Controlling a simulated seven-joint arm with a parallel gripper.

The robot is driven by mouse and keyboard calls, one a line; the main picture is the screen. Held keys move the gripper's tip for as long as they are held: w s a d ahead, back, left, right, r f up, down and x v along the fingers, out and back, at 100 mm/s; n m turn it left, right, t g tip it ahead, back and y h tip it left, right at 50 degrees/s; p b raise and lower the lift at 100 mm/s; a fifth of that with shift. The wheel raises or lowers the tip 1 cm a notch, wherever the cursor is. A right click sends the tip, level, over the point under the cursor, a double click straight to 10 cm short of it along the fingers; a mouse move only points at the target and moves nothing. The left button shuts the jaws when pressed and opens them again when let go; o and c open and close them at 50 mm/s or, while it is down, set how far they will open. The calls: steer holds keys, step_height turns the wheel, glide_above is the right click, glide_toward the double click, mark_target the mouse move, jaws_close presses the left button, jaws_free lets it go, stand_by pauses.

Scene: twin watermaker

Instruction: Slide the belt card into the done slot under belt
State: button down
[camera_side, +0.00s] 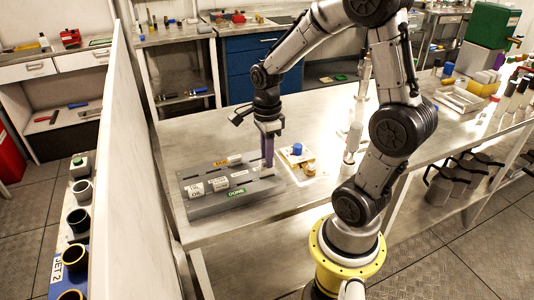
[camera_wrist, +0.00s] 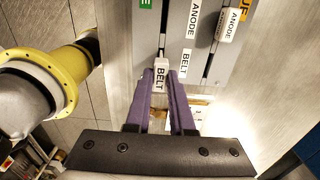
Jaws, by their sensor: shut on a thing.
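The belt card (camera_wrist: 160,77) is a small white card marked BELT, held upright between the purple fingertips of my gripper (camera_wrist: 161,73). In the side view my gripper (camera_side: 267,166) points down at the right end of the grey slotted board (camera_side: 215,205). The board carries a green DONE label (camera_side: 236,192) along its front. In the wrist view a BELT label (camera_wrist: 184,65) lies on the board just right of the held card. The card is at the end of the slot on the DONE side; whether its lower edge is inside the slot I cannot tell.
An ANODE card (camera_wrist: 231,22) stands in the other row, and an OIL card (camera_side: 196,190) is at the board's left end. A white tray with a blue-capped item (camera_side: 297,149) is close to the right of my gripper. A partition wall (camera_side: 130,170) stands left of the table.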

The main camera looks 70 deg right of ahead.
steer(key=shift+f, duration=1.35)
steer(key=c, duration=0.7)
jaws_free()
step_height(320, 180, up, 14)
steer(key=shift+f, duration=0.1)
